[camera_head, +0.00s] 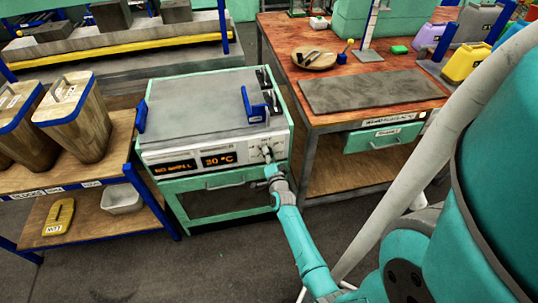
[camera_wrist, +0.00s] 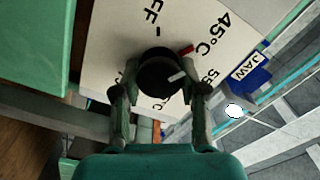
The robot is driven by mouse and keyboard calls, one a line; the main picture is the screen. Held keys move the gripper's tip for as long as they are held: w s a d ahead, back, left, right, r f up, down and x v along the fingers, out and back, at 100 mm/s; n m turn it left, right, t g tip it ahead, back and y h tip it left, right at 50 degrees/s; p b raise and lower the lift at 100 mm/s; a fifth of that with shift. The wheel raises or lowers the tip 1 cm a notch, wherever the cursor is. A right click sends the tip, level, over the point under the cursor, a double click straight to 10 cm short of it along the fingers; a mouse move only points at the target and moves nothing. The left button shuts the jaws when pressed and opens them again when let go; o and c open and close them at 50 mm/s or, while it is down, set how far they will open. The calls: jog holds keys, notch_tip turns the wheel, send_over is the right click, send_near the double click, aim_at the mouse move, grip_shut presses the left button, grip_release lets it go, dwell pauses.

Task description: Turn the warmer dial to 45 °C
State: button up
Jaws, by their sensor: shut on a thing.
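The warmer (camera_head: 205,105) is a green-framed cabinet with a grey top and a pale front panel. Its display (camera_head: 218,160) reads 20 °C. The black round dial (camera_wrist: 158,76) sits on the pale panel, with printed labels around it, including 45 °C (camera_wrist: 217,34) at upper right. A red mark (camera_wrist: 186,50) shows at the dial's upper right edge, on the side of the 45 °C label. A white mark (camera_wrist: 177,77) lies lower on its right side. My gripper (camera_wrist: 160,92) is shut on the dial, one finger on each side; in the head view, my gripper (camera_head: 269,168) meets the panel's right end.
A blue bracket (camera_head: 255,105) stands on the warmer's top right. A wooden bench (camera_head: 340,120) with a drawer is on the right. A shelf (camera_head: 105,180) with wooden containers is on the left. The floor in front is clear.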

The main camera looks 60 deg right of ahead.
jog(key=o, duration=1.1)
jog(key=v, duration=1.2)
